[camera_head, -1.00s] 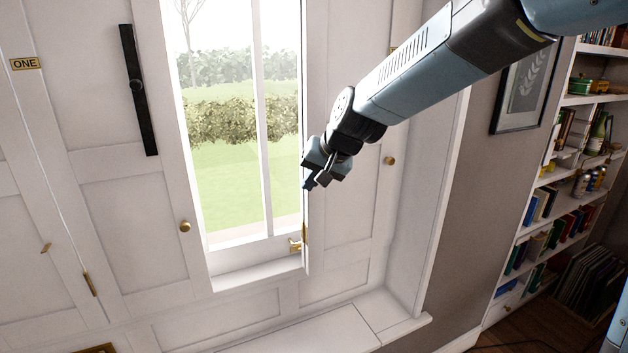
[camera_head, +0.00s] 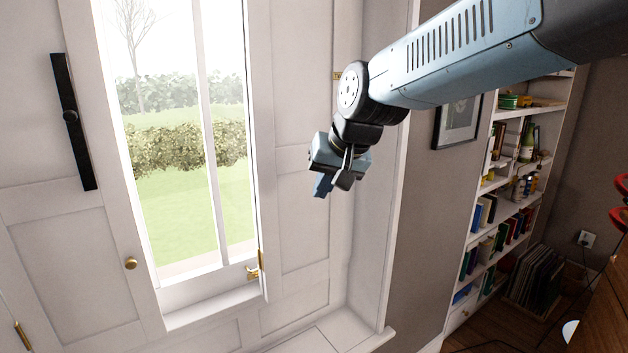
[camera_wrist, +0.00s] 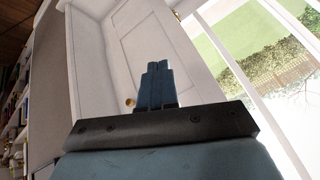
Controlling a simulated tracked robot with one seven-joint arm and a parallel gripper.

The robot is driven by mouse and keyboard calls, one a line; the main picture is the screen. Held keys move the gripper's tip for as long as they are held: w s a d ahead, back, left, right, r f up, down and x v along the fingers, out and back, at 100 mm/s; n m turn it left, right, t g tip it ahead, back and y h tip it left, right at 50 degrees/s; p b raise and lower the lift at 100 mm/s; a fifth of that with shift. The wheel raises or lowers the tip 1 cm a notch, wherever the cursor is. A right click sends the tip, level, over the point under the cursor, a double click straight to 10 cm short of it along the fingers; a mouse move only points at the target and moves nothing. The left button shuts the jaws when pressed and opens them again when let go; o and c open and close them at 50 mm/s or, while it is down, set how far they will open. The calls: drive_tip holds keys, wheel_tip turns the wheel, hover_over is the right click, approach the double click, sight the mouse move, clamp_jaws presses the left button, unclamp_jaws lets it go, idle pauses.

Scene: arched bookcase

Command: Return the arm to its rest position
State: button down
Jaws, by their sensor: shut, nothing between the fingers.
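My arm reaches in from the upper right of the head view, in front of the window shutters. My gripper (camera_head: 322,188) hangs at its end, pointing down, with nothing in it. In the wrist view my gripper (camera_wrist: 158,68) shows its two blue fingers side by side and closed together. Behind it is the white panelled right shutter (camera_head: 300,215), which also shows in the wrist view (camera_wrist: 150,45). I cannot tell the exact gap between the gripper and the shutter.
The window (camera_head: 185,150) stands left of my gripper, with a brass latch (camera_head: 253,272). The left shutter (camera_head: 75,240) has a black bar (camera_head: 73,120) and a brass knob (camera_head: 131,263). A bookcase (camera_head: 500,200) and a framed picture (camera_head: 458,122) are at the right.

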drive_tip(key=s+d+f+h, duration=0.1)
drive_tip(key=s+d, duration=0.3)
drive_tip(key=d, duration=0.3)
drive_tip(key=s+d+f+m+h, duration=0.1)
drive_tip(key=s+d, duration=0.4)
drive_tip(key=d, duration=0.3)
drive_tip(key=s+d+f+h, duration=0.1)
drive_tip(key=s+d+h, duration=0.1)
drive_tip(key=s+d, duration=0.3)
drive_tip(key=d, duration=0.3)
drive_tip(key=shift+f+m, duration=0.2)
drive_tip(key=shift+m, duration=0.1)
drive_tip(key=shift+s+d, duration=0.1)
